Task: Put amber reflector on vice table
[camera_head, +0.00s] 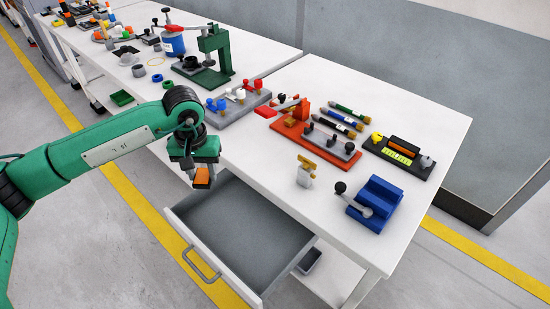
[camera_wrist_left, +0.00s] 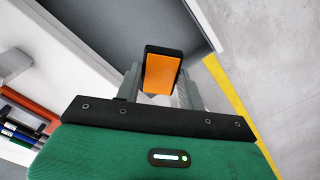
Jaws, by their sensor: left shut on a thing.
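The amber reflector (camera_head: 202,178) is an orange block with a dark backing. My left gripper (camera_head: 195,177) is shut on it and holds it in the air above the left edge of the open drawer. The reflector also shows in the left wrist view (camera_wrist_left: 161,74) between the two grey fingers. The vice table (camera_head: 420,165) is the white table at the right; a blue vice (camera_head: 375,203) with a grey lever stands near its front right edge. My right gripper is in neither view.
The grey drawer (camera_head: 240,222) is pulled out and looks empty. Bare tabletop lies around the vice.

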